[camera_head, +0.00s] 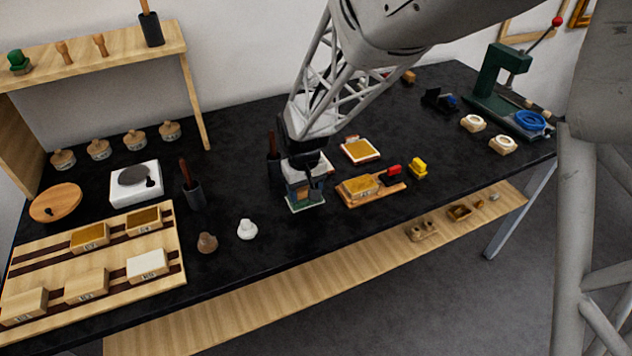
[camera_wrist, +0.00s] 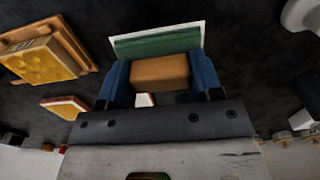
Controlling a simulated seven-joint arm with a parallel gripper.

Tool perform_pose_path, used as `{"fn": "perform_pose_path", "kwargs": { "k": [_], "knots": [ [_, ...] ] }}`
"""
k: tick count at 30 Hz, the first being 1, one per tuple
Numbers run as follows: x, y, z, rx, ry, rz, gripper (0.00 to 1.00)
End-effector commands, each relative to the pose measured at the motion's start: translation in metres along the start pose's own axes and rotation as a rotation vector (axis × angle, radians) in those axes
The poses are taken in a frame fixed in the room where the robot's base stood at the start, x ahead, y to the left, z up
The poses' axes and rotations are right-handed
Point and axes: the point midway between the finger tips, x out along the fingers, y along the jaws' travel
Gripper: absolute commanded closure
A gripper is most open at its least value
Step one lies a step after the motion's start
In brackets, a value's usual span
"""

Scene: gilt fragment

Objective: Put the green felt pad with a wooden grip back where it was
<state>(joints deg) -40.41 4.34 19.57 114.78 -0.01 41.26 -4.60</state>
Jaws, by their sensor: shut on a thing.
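My gripper (camera_head: 305,180) is shut on the green felt pad (camera_head: 304,203) near the middle of the black table. In the wrist view the blue fingers of my gripper (camera_wrist: 162,80) press on both sides of its wooden grip (camera_wrist: 160,72). The green felt (camera_wrist: 155,43) lies beyond the grip, with a white layer (camera_wrist: 190,30) under it. I cannot tell whether the white layer belongs to the pad, or whether the pad touches the table.
Right of the pad is a wooden tray (camera_head: 350,203) with a gold block; a white-and-red tray (camera_head: 360,150) lies behind. Red (camera_head: 393,170) and yellow (camera_head: 418,168) pieces stand near. A white knobbed piece (camera_head: 247,229) and dark cup (camera_head: 195,196) are left. A shelf (camera_head: 120,52) rises back left.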

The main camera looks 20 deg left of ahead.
Motion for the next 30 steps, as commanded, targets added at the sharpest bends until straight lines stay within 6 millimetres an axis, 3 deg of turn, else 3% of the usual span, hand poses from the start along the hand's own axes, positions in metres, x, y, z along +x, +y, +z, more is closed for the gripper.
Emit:
{"fn": "perform_pose_path", "kwargs": {
  "k": [12,26,27,30],
  "knots": [
    [0.033,0.0,0.0,0.0,-0.001,0.0,0.6],
    [0.037,0.0,0.0,0.0,0.0,0.0,0.6],
    [0.037,0.0,0.0,0.0,0.0,0.0,0.36],
    [0.037,0.0,0.0,0.0,0.0,0.0,0.21]
  ]
}}
